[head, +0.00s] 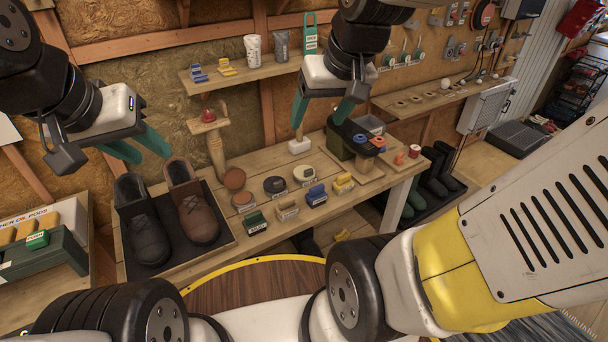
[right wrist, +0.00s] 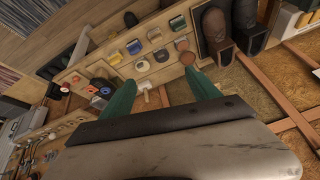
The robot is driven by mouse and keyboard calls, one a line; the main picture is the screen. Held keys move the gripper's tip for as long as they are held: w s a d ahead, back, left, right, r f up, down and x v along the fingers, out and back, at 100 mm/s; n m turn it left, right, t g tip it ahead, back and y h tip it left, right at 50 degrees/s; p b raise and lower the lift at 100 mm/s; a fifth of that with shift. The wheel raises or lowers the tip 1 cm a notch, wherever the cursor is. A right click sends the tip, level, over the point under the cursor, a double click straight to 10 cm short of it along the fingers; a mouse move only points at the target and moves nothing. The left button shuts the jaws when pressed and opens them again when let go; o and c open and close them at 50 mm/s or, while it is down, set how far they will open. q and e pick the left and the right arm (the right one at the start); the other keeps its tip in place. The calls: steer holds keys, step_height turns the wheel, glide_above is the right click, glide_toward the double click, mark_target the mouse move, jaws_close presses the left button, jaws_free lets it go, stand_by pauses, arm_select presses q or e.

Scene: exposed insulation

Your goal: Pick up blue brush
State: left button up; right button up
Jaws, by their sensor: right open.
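A blue brush (head: 316,195) lies on the wooden workbench (head: 255,180), in a row between a tan brush (head: 287,210) and a yellow brush (head: 343,183). It also shows in the right wrist view (right wrist: 134,47), beyond my fingers. A second blue brush (head: 198,74) sits on the upper shelf. My right gripper (head: 323,115) is open and empty, above the back of the bench, apart from the brushes; its teal fingers also show in the right wrist view (right wrist: 160,80). My left gripper (head: 150,156) is open and empty, above the shoes.
Brown and black shoes (head: 192,205) stand in a tray on the left.

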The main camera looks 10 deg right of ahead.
steer(key=shift+o, duration=1.3)
steer(key=w+d+f+g, duration=0.1)
steer(key=w+f, duration=0.2)
steer(key=w, duration=0.3)
steer(key=shift+w+d+f+h, duration=0.2)
steer(key=shift+d+f+h, duration=0.05)
steer(key=shift+f+h, duration=0.1)
steer(key=n+g, duration=0.2)
steer(key=g, duration=0.1)
glide_above(317, 194)
step_height(317, 194, down, 19)
steer(key=shift+n+g+h, duration=0.3)
steer(key=shift+g+h, duration=0.15)
steer(key=shift+g, duration=0.15)
steer(key=f, duration=0.7)
steer(key=w+d+f, duration=0.1)
steer(key=f, duration=1.1)
steer(key=shift+a, duration=0.4)
steer(key=c, duration=1.6)
steer(key=shift+o, duration=0.2)
